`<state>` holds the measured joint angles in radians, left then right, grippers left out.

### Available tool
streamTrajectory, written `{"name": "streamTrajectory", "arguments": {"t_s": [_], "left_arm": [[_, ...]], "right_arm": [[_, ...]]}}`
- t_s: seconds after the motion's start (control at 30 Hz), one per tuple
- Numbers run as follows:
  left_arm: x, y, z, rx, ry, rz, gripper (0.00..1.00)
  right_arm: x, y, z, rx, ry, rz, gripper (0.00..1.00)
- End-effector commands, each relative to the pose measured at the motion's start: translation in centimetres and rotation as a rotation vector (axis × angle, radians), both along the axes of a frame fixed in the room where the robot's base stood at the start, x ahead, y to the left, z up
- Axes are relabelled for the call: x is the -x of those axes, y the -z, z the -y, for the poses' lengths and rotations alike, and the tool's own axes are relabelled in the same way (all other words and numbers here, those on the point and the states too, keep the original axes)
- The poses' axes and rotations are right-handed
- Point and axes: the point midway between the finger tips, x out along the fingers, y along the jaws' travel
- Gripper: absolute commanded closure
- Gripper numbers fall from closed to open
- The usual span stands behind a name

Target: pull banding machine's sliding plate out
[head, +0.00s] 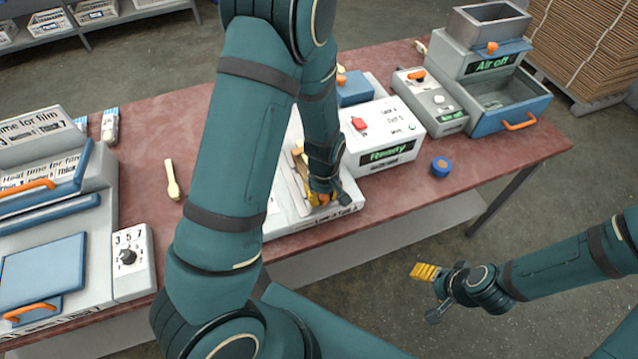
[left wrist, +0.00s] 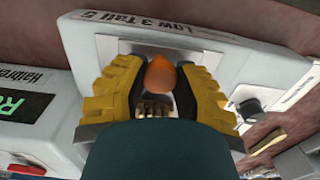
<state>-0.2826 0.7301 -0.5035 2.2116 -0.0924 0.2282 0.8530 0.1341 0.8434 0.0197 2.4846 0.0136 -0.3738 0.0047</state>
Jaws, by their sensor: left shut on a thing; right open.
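The banding machine (head: 385,140) is a white unit with a red button and a green "Ready" display. Its low white base (head: 285,222) reaches toward the table's front edge. The grey metal sliding plate (left wrist: 125,50) shows in the left wrist view, partly hidden by my fingers. An orange knob (left wrist: 160,74) stands at the plate. My left gripper (head: 322,198) is shut on this knob, one yellow finger on each side. Tan pieces (left wrist: 153,106) lie between the fingers, partly hidden. My right gripper (head: 424,272) is open and empty, in front of the table.
A press with blue panels (head: 45,270) and a dial box (head: 130,262) stand left. A blue roll (head: 440,167) lies right of the machine. An "Air off" unit with a blue drawer (head: 512,105) stands back right.

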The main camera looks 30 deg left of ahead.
Motion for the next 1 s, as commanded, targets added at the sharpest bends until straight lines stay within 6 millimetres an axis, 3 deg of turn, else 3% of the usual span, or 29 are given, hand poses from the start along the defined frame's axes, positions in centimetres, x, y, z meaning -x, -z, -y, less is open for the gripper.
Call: {"name": "streamTrajectory", "arguments": {"t_s": [0.4, 0.43, 0.5, 0.53, 0.87, 1.0], "left_arm": [[0.6, 0.2, 0.5, 0.002, 0.003, -0.01, 1.0], [0.6, 0.2, 0.5, 0.002, 0.003, -0.01, 0.66], [0.6, 0.2, 0.5, 0.002, 0.003, -0.01, 0.42], [0.6, 0.2, 0.5, 0.003, 0.003, -0.009, 0.36], [0.3, -0.1, 0.4, 0.001, 0.001, -0.002, 0.36], [0.2, -1.4, 0.4, 0.0, 0.001, 0.001, 0.36]], "right_arm": [[0.0, 0.0, 0.0, 0.0, 0.0, 0.0, 0.36], [0.0, 0.0, 0.0, 0.0, 0.0, 0.0, 0.36], [0.0, 0.0, 0.0, 0.0, 0.0, 0.0, 0.36], [0.0, 0.0, 0.0, 0.0, 0.0, 0.0, 0.36], [0.0, 0.0, 0.0, 0.0, 0.0, 0.0, 0.36], [0.0, 0.0, 0.0, 0.0, 0.0, 0.0, 0.36]]}}
